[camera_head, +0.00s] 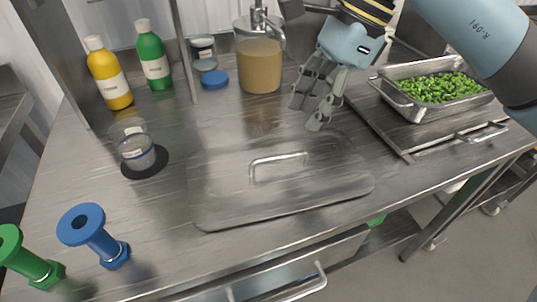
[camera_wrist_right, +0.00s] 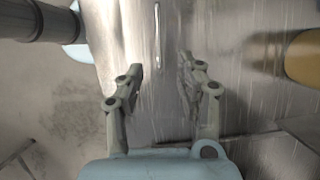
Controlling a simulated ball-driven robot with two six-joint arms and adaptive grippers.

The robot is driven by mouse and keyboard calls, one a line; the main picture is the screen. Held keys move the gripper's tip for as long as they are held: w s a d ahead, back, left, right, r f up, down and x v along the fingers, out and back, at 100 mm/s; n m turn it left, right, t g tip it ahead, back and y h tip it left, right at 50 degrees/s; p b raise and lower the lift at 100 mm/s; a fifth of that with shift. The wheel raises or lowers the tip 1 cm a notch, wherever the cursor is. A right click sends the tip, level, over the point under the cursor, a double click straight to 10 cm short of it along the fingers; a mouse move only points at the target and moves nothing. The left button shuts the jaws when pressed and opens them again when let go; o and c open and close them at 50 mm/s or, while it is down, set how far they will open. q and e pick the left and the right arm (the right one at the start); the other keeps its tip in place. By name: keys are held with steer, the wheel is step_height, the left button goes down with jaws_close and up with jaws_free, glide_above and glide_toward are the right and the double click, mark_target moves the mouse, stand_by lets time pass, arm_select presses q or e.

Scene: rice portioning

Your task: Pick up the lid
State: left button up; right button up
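The flat metal lid (camera_head: 230,195) lies in the middle of the steel table in the head view. It has rounded corners and a raised bar handle (camera_head: 279,160) near its centre. My right gripper (camera_head: 308,113) is above the table, just beyond the lid's far edge and up from the handle in the picture. Its two fingers are apart with nothing between them. In the right wrist view the open fingers (camera_wrist_right: 161,63) point toward the metal surface, and a thin bright bar (camera_wrist_right: 157,35) shows ahead of them. My left gripper is not in view.
A beige-filled container (camera_head: 259,66) stands behind the lid. A pan (camera_head: 411,107) of green vegetables is at right. Blue (camera_head: 97,240) and green (camera_head: 30,262) spools stand front left.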

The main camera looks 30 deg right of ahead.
glide_above(283, 155)
steer(key=d, duration=0.2)
steer(key=f, duration=0.2)
steer(key=s+f, duration=0.1)
steer(key=f, duration=0.1)
steer(key=shift+w+a+f, duration=0.1)
steer(key=shift+w+f, duration=0.05)
steer(key=shift+f, duration=0.15)
steer(key=p+x, duration=0.1)
steer(key=x, duration=0.3)
steer(key=shift+w+a+f, duration=0.1)
steer(key=shift+a+f, duration=0.05)
steer(key=shift+a, duration=0.1)
steer(key=shift+f, duration=0.1)
steer(key=shift+c, duration=0.2)
steer(key=c, duration=0.4)
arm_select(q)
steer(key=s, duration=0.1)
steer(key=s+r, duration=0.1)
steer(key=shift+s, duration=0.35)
arm_select(e)
jaws_close()
